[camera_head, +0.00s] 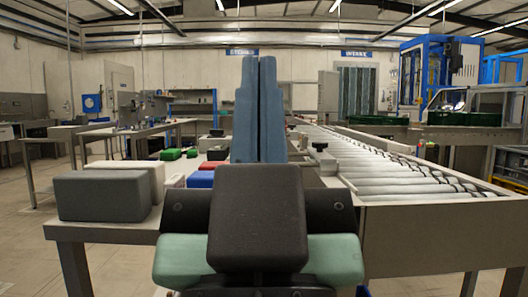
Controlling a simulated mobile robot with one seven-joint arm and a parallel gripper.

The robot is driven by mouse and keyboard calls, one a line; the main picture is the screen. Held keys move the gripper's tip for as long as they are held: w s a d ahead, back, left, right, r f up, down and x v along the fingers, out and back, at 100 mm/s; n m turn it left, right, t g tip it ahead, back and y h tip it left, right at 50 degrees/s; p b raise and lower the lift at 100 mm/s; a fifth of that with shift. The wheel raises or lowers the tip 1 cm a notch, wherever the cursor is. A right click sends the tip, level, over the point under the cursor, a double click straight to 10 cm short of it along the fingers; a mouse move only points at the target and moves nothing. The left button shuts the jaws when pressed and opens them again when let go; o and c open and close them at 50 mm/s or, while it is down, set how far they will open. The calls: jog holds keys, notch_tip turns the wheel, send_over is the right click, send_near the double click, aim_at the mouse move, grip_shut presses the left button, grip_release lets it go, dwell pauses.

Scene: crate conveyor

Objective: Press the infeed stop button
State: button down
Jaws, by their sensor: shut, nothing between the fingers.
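My gripper (258,62) stands upright in the middle of the head view, its two blue fingers side by side and shut with nothing between them. No part is clearly marked as the infeed stop button. A small dark knob (320,147) on a grey block stands at the left edge of the roller conveyor (450,210), just right of my fingers in the picture. I cannot tell whether it is the button. My fingers and wrist hide part of the table and conveyor edge behind them.
A table (110,231) on the left holds a grey box (102,196), a white box (150,175) and several small green, red and blue pieces. Green crates (464,119) sit far right by a blue-framed machine (440,42). The near conveyor rollers are bare.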

notch_tip(320, 180, up, 41)
jog(key=p, duration=4)
jog(key=shift+f+p, duration=0.2)
jog(key=shift+p, duration=0.15)
jog(key=shift+f, duration=0.1)
jog(key=shift+w, duration=0.1)
